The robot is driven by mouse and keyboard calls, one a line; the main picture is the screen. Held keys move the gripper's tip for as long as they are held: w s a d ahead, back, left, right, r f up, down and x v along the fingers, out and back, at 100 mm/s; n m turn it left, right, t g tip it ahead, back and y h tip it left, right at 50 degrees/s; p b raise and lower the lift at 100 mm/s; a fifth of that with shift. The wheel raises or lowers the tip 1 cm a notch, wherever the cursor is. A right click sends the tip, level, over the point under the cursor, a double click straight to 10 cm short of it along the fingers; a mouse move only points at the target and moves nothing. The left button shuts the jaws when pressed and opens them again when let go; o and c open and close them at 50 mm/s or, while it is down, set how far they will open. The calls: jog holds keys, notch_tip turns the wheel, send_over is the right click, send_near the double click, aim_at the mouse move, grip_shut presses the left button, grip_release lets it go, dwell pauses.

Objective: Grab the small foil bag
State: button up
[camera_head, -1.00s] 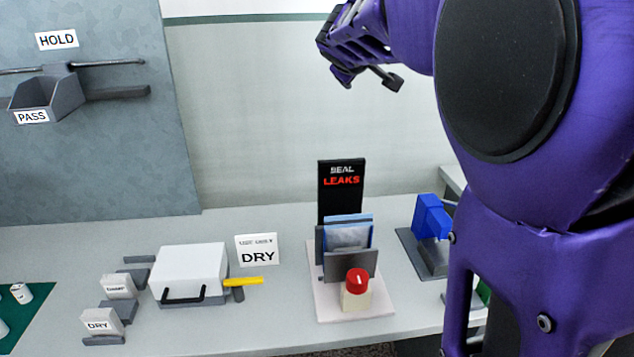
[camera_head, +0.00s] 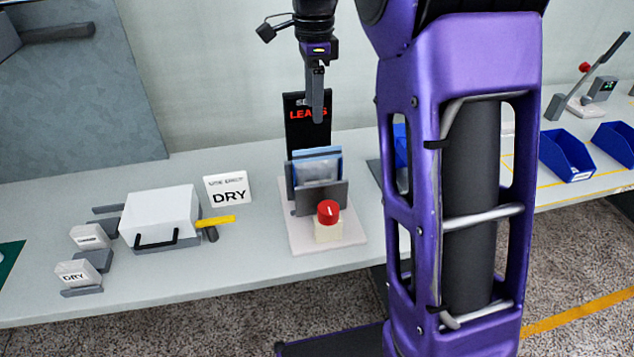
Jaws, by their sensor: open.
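The small foil bag (camera_head: 318,170), blue-edged with a silvery face, stands upright in a grey slotted holder on a white base (camera_head: 350,236). The holder's front plate hides its lower part. My gripper (camera_head: 316,118) points down above and just behind the bag in the picture, in front of the black "SEAL LEAKS" sign (camera_head: 293,130). It is open and empty, seen edge-on, so the gap between its fingers hardly shows. It appears apart from the bag.
A red knob (camera_head: 328,212) on a cream block stands in front of the holder. A "DRY" card (camera_head: 228,190) and a white box with a yellow handle (camera_head: 160,215) are to the left. My purple arm covers the bench right of the holder. Blue bins (camera_head: 567,157) stand farther right.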

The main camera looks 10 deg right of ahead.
aim_at(313, 159)
notch_tip(313, 159, down, 14)
jog(key=b, duration=0.2)
jog(key=shift+r+b, duration=0.25)
jog(key=shift+b, duration=0.1)
jog(key=shift+a, duration=0.1)
grip_shut()
dwell(1.2)
